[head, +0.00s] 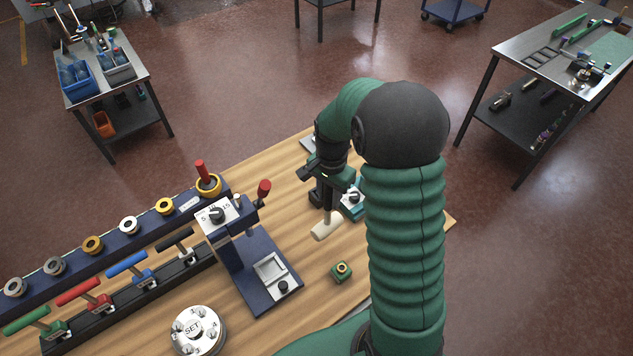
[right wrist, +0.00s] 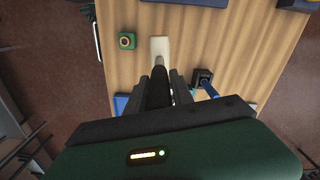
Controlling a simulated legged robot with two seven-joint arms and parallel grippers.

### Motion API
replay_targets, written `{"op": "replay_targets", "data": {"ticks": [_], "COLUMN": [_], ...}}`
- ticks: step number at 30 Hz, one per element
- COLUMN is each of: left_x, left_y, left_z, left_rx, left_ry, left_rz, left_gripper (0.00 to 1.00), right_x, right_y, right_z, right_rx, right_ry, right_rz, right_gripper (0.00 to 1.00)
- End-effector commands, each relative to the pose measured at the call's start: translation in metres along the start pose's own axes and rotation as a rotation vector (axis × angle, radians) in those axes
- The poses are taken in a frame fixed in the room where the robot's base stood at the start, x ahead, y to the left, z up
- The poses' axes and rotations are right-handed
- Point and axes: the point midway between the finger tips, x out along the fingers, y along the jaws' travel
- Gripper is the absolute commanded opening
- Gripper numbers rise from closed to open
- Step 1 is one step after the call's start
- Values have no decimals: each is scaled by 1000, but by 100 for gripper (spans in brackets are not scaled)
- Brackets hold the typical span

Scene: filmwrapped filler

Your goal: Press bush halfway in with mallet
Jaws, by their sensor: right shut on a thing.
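The mallet has a pale cream head (head: 327,226), which also shows in the right wrist view (right wrist: 160,48). My right gripper (head: 325,193) is shut on its dark handle (right wrist: 158,88), and the head hangs above the wooden table. A small green block (head: 342,275) stands on the table in front of the mallet head and apart from it. A brass-coloured ring, the bush (head: 342,267), sits at the block's top; it also shows in the right wrist view (right wrist: 126,41). How deep it sits I cannot tell. My left gripper is out of view.
A dark blue press-like fixture (head: 262,270) with a dial stands left of the block. A teal device (head: 353,203) is close beside my right gripper. A round SET dial (head: 198,330) and a row of coloured levers (head: 90,295) fill the left. Bare wood surrounds the block.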

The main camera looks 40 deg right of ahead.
Motion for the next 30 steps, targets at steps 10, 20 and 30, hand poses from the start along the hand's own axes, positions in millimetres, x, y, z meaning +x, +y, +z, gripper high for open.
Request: {"op": "replay_targets", "data": {"ticks": [10,20,30], "left_x": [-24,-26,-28], "left_y": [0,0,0], "left_z": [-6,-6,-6], "left_rx": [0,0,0], "left_ry": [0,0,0], "left_rz": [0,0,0], "left_gripper": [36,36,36], "right_x": [-9,-6,-4], "right_y": [76,91,91], "right_z": [38,46,47], "right_rx": [3,2,1], "right_ry": [-4,-6,-6], "right_rz": [-2,-2,-3], "right_gripper": [0,0,0]}}
